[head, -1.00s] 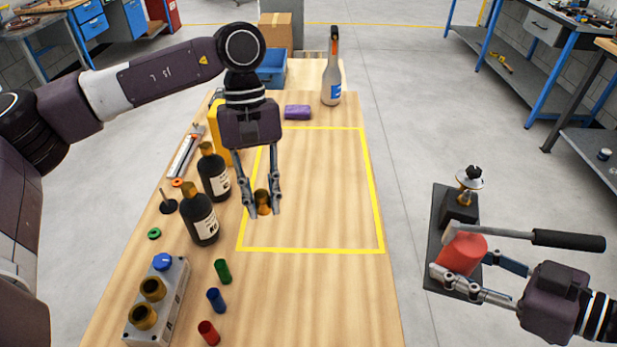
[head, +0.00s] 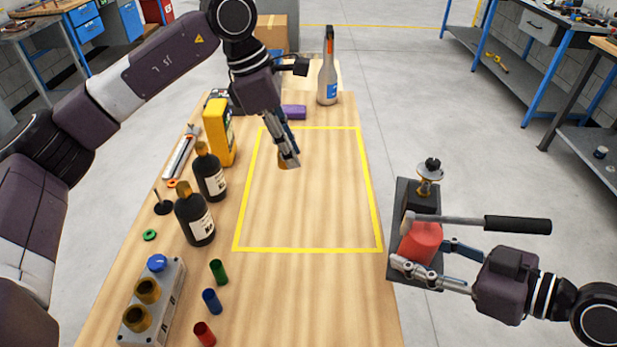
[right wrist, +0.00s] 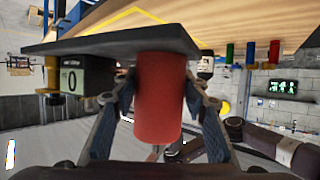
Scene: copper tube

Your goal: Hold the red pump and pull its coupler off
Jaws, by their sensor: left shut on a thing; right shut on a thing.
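The red pump (head: 422,242) has a dark base plate, a red cylinder and a black-handled lever (head: 515,225). A brass fitting with a grey disc (head: 430,172) stands at its far end. My right gripper (head: 418,258) is shut on the red cylinder and holds the pump upright by the table's right edge. In the right wrist view the cylinder (right wrist: 158,100) sits between both fingers. My left gripper (head: 288,158) is shut on a small brass piece (head: 283,165), mostly hidden by the fingers, above the yellow-marked area. I cannot tell if this piece is the coupler.
The table (head: 320,295) is clear inside the yellow outline. Two dark bottles (head: 195,215), a yellow box (head: 219,135) and a grey block (head: 155,300) with brass rings stand along the left. A grey bottle (head: 328,80) stands at the back.

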